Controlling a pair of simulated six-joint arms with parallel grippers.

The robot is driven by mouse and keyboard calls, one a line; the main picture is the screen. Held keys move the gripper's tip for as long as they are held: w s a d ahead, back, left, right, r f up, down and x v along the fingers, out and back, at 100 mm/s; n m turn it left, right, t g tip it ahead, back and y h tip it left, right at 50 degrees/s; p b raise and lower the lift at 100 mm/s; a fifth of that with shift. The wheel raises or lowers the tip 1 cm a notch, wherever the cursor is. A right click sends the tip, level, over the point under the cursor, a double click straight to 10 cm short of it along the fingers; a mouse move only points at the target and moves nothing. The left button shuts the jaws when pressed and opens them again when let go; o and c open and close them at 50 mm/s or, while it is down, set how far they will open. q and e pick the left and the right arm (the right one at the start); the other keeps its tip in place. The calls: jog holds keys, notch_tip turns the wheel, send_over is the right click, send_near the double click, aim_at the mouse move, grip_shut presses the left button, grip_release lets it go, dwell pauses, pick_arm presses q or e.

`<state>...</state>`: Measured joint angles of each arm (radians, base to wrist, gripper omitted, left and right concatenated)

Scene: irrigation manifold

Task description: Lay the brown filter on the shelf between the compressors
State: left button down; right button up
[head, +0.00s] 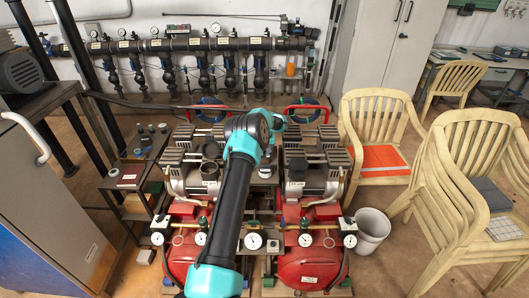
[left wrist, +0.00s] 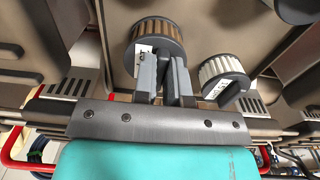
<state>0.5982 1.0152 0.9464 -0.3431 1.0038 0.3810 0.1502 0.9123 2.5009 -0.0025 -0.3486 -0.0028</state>
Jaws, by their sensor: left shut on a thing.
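The brown filter (left wrist: 157,32), a short pleated cylinder with dark rims and a white label, is at the top middle of the left wrist view. My left gripper (left wrist: 167,68) is shut on it, its fingers covering part of the near side. In the head view my left arm reaches over the middle of the two compressors, the left one (head: 190,180) and the right one (head: 312,180). The arm hides most of the space between them, so the shelf and the filter are not clear there. My right gripper is not in view.
A white pleated filter (left wrist: 222,72) is close beside the brown one. A pipe manifold (head: 200,45) runs along the back wall. A small dark side table (head: 130,172) stands left, a white bucket (head: 372,228) and cream chairs (head: 384,125) right.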

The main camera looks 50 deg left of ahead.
pick_arm(q)
jog(key=shift+f, duration=0.15)
jog(key=c, duration=1.2)
grip_release()
notch_tip(320, 180, up, 12)
jog(key=shift+r, duration=0.15)
